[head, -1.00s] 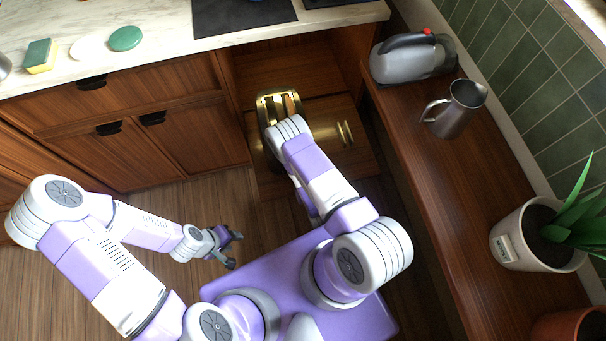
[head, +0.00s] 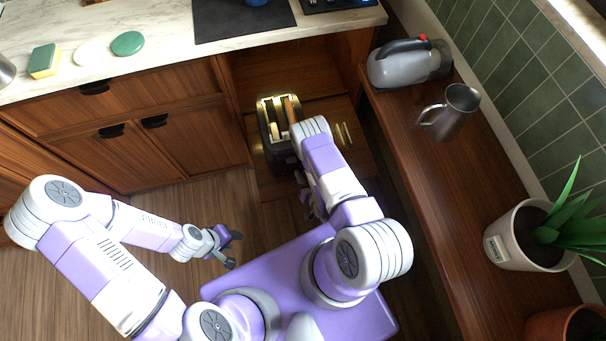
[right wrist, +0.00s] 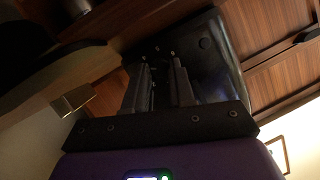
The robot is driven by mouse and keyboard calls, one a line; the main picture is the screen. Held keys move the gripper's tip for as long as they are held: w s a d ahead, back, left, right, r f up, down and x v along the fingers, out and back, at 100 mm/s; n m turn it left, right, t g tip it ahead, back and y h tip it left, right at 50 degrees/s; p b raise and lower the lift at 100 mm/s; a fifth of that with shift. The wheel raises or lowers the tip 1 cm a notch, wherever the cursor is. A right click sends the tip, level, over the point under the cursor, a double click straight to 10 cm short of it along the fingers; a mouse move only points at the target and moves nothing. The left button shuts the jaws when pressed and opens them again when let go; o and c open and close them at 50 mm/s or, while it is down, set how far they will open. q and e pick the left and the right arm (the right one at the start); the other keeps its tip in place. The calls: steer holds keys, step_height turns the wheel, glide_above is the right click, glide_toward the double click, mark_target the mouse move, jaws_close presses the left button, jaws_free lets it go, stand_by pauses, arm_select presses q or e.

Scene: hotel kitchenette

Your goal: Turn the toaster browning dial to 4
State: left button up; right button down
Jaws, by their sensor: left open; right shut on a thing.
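The toaster (head: 265,127), dark-bodied with two bright-rimmed slots on top, stands on a low wooden shelf under the counter. In the right wrist view its dark face (right wrist: 215,60) fills the area beyond the fingers. My right gripper (right wrist: 163,68) is at that face, shut on a small dark thing, taken to be the browning dial. The dial's number marks cannot be read. My left gripper (head: 232,249) is open and empty, over the floor away from the toaster.
A wooden side counter at the right holds a grey kettle (head: 408,63), a metal pitcher (head: 452,112) and a potted plant (head: 528,238). The marble counter (head: 170,28) with a sponge (head: 44,61) lies at the back. The floor at left is clear.

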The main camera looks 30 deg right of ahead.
arm_select(q)
steer(key=shift+r+p, duration=0.3)
steer(key=shift+r, duration=0.1)
arm_select(e)
steer(key=shift+d+f+m+t+y, duration=0.1)
steer(key=shift+m+t+y, duration=0.35)
steer(key=shift+m, duration=0.65)
steer(key=c, duration=1)
jaws_free()
steer(key=shift+o, duration=0.2)
steer(key=p+v, duration=0.3)
steer(key=v, duration=0.3)
steer(key=shift+w, duration=0.1)
arm_select(q)
steer(key=shift+r+p, duration=0.65)
steer(key=shift+r, duration=1.55)
arm_select(e)
steer(key=shift+v, duration=0.95)
arm_select(q)
steer(key=shift+o, duration=0.3)
